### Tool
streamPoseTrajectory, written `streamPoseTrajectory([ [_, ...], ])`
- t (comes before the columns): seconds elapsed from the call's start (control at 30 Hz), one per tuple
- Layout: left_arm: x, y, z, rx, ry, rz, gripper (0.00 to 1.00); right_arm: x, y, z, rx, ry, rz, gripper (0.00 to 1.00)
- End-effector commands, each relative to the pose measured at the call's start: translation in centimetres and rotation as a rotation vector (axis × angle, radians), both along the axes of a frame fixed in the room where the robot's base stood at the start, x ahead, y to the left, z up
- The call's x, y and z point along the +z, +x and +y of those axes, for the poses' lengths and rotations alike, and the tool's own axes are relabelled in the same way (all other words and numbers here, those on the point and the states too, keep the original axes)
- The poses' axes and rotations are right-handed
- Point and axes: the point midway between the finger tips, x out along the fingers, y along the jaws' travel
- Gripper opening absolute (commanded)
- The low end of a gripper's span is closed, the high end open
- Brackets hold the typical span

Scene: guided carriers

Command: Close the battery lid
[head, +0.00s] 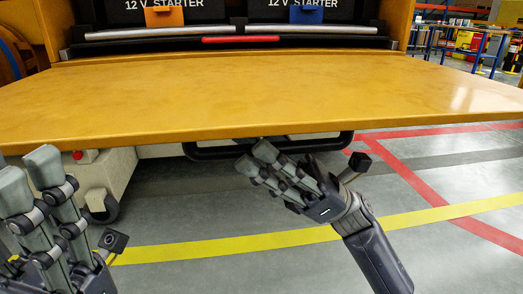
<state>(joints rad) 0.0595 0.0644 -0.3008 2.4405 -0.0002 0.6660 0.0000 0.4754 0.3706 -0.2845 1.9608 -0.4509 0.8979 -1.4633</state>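The battery lid is a wide orange-yellow panel (250,90) in the head view, folded down and lying about level in front of the battery bay, so it stands open. A black bar handle (215,153) shows below its front edge. My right gripper (256,160) is in front of this handle, just below the lid's edge, and overlaps the bar in view. Whether it touches the bar is unclear. My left gripper (28,178) is at the lower left, below the lid's left front corner, apart from the handle. Both pairs of fingertips look close together, but the viewing angle hides the gap.
Two batteries labelled 12 V STARTER sit in the bay, one with an orange tab (164,16), one with a blue tab (306,15). A red strip (240,39) lies in front. A caster wheel (103,207) is below left.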

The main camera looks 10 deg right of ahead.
Motion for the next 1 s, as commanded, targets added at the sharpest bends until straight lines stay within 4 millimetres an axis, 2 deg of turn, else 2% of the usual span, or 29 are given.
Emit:
streamPoseTrajectory([
  [0.27,0.2,-0.1,0.1,0.0,-0.005,-0.004,0.4,0.2,-0.1,0.2,0.001,0.0,0.001,0.35],
  [0.37,0.2,-0.1,0.1,0.0,-0.007,-0.003,0.4,0.1,0.0,0.2,0.001,0.0,0.001,0.17],
  [0.43,0.2,-0.1,0.1,0.0,-0.007,-0.004,0.4,0.1,0.0,0.2,0.001,0.0,0.001,0.01],
  [0.77,0.4,0.0,0.1,-0.001,-0.008,-0.005,0.4,0.5,0.1,0.1,0.0,0.0,0.007,0.0],
  [0.87,0.5,0.1,0.1,0.0,-0.01,0.003,0.4,1.1,0.4,0.1,-0.001,0.0,0.019,0.0],
  [1.0,-0.6,0.6,0.2,-0.001,-0.004,0.06,0.4,2.3,1.0,0.1,-0.003,0.002,0.048,0.0],
])
